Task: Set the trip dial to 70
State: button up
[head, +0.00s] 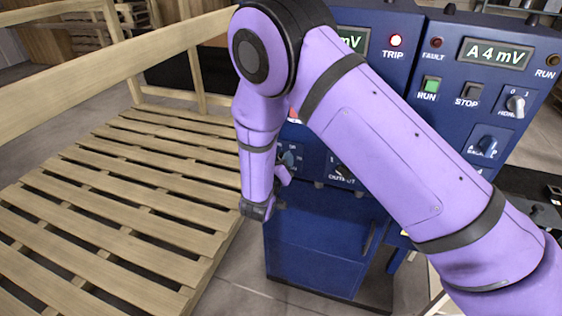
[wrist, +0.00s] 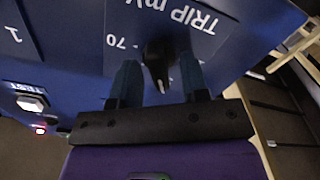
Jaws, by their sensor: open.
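The trip dial (wrist: 160,55) is a black knob on a light-marked blue plate, near the middle of the wrist view. The label "TRIP mV" and a "70" mark show beside it, and a small white mark shows on the knob. My gripper (wrist: 158,68) is open, with one finger on each side of the knob; I cannot tell whether they touch it. In the head view my gripper (head: 286,161) is at the lower left of the blue panel, and my arm hides most of the dial area.
A TEST button (wrist: 28,101) shows in the wrist view. A slatted wooden platform (head: 120,205) lies left.

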jog(key=shift+c, duration=0.2)
jog(key=c, duration=0.5)
jog(key=shift+m, duration=0.3)
jog(key=m, duration=1.7)
jog(key=shift+d, duration=0.3)
jog(key=m, duration=0.6)
jog(key=shift+s+f, duration=0.1)
jog(key=shift+f, duration=0.1)
jog(key=shift+m, duration=0.3)
